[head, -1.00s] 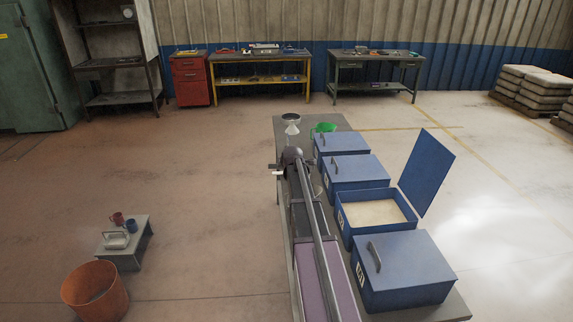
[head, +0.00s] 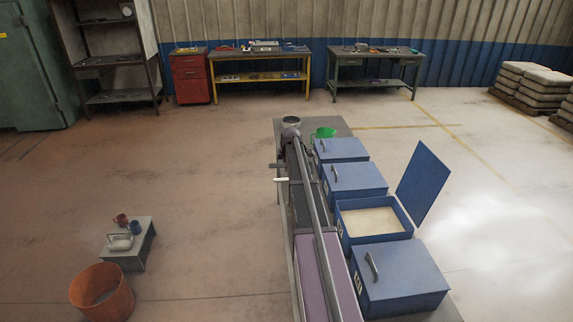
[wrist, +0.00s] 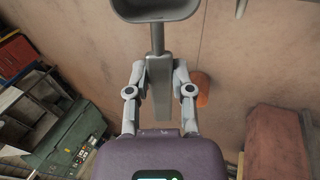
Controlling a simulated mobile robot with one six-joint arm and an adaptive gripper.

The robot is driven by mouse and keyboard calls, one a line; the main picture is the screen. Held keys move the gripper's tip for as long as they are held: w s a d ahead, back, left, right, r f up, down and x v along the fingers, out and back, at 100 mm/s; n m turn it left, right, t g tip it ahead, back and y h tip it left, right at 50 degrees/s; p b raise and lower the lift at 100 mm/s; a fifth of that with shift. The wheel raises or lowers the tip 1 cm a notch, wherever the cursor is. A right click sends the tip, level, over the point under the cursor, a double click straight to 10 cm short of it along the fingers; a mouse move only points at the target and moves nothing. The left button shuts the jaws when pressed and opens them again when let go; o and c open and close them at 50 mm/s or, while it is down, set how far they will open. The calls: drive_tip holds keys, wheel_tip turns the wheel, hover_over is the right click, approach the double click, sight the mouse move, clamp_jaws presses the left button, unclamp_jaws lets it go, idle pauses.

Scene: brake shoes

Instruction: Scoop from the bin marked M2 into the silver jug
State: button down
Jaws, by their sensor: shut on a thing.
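My gripper (wrist: 160,85) is shut on the grey handle of a scoop (wrist: 157,11). The scoop's bowl is at the top of the wrist view, partly cut off; I cannot tell whether it holds anything. In the head view a grey round rim (head: 291,122) shows beyond the arm's end; I cannot tell whether it is the scoop or a vessel. An open blue bin (head: 369,221) holds pale material, its lid raised. The bins' labels are too small to read surely. A silvery vessel with a handle (head: 120,242), perhaps the silver jug, is on a low table.
Three closed blue bins stand in line with the open one, the nearest (head: 403,276) at front. A green bowl (head: 325,132) is at the bench's far end. A red mug (head: 121,220), a blue mug (head: 135,227) and an orange bucket (head: 101,292) are lower left.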

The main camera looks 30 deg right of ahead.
drive_tip(key=shift+w+d+r+g+y+p, duration=0.2)
drive_tip(key=shift+w+r+g+y+p, duration=0.15)
drive_tip(key=shift+r+g+p, duration=0.25)
drive_tip(key=shift+w+d+r+g+y+p, duration=0.2)
drive_tip(key=shift+d+r+g+y+p, duration=0.15)
drive_tip(key=shift+g+p, duration=0.35)
drive_tip(key=shift+w+d+r+g+y+p, duration=0.1)
drive_tip(key=shift+w+r+g+y+p, duration=0.2)
drive_tip(key=shift+r+g+p, duration=0.35)
drive_tip(key=shift+f, duration=0.1)
